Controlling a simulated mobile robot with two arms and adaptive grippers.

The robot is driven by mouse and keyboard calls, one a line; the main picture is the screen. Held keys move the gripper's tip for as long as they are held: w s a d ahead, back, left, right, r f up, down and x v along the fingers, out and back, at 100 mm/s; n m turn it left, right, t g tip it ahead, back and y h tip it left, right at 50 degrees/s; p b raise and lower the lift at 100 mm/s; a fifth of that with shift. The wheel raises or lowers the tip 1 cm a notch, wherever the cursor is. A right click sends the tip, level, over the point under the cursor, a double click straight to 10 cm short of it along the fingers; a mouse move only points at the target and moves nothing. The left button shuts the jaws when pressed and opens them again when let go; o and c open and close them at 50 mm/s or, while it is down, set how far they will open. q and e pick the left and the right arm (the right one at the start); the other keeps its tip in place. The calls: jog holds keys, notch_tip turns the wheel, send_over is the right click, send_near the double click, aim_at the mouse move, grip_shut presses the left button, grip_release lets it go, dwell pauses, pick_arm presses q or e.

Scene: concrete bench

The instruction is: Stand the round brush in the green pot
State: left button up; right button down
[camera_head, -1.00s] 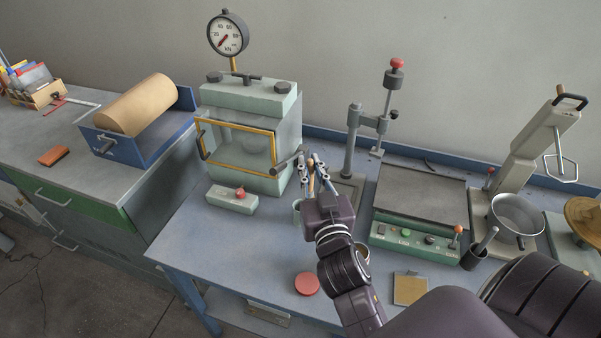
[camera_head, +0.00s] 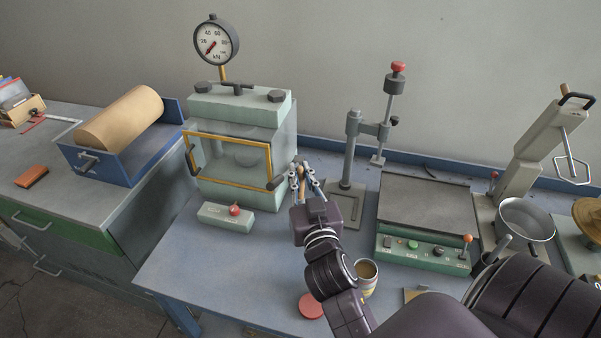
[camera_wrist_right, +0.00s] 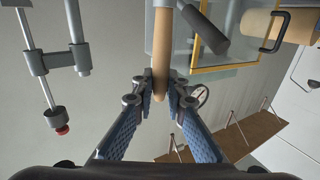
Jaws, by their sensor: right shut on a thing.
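The round brush shows as a pale wooden handle (camera_wrist_right: 161,45) running up between the fingers in the right wrist view; its bristles are not distinct. My right gripper (camera_wrist_right: 160,90) is shut on this handle. In the head view the right gripper (camera_head: 305,182) is in front of the press, above the bench, with a bit of the tan handle (camera_head: 301,173) between its fingers. I cannot make out a green pot now; the gripper and wrist cover the spot where a grey-green pot's edge showed earlier. My left gripper is not in view.
A press with a gauge (camera_head: 240,130) stands behind the gripper, a small box with a red knob (camera_head: 226,215) to its left. A can (camera_head: 366,278) and red disc (camera_head: 312,305) are near my arm. A stand (camera_head: 349,160) and green-fronted plate unit (camera_head: 425,249) are to the right.

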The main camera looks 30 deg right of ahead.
aim_at(301, 199)
jog(key=shift+f+b, duration=0.3)
jog(key=shift+f, duration=0.3)
jog(key=shift+f+b, duration=0.3)
notch_tip(301, 199, down, 4)
jog(key=b, duration=0.3)
pick_arm(q)
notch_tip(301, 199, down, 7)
jog(key=b, duration=0.2)
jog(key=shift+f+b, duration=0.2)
jog(key=shift+b, duration=0.1)
pick_arm(e)
jog(key=shift+f, duration=1.2)
jog(key=c, duration=1.9)
grip_release()
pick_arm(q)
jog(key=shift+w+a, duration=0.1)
pick_arm(e)
jog(key=shift+r, duration=0.2)
notch_tip(301, 199, up, 10)
jog(key=shift+f, duration=0.15)
